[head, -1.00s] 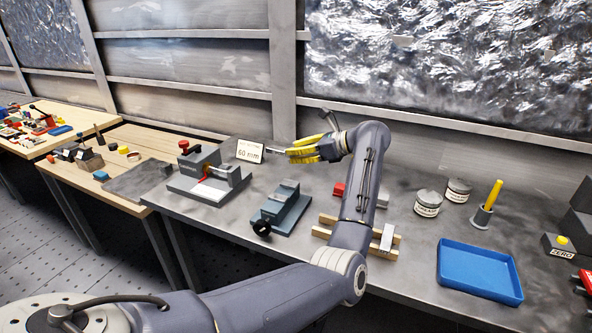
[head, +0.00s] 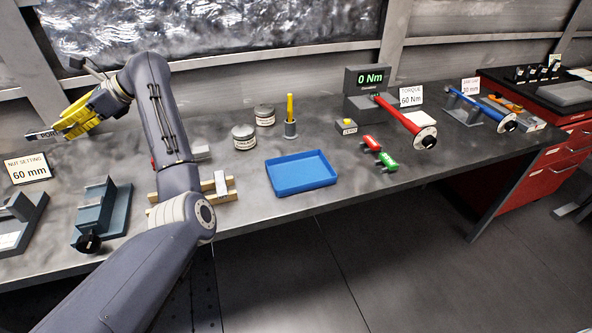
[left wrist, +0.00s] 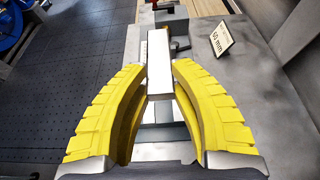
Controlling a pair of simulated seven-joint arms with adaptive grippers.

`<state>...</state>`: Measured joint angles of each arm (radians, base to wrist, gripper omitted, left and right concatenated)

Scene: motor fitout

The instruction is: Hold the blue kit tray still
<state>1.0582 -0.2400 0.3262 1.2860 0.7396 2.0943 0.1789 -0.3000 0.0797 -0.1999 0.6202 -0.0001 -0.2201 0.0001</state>
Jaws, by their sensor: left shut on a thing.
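The blue kit tray (head: 301,173) lies flat and empty on the grey bench, near its front edge, in the middle of the head view. No gripper touches it. My left gripper (head: 72,122), with yellow fingers, is at the upper left, well away from the tray. In the left wrist view the bar (left wrist: 160,72) sits between the two yellow fingers (left wrist: 160,85). My right gripper is not in view.
Red and green pieces (head: 386,162) and a red torque wrench (head: 400,117) lie to the right.

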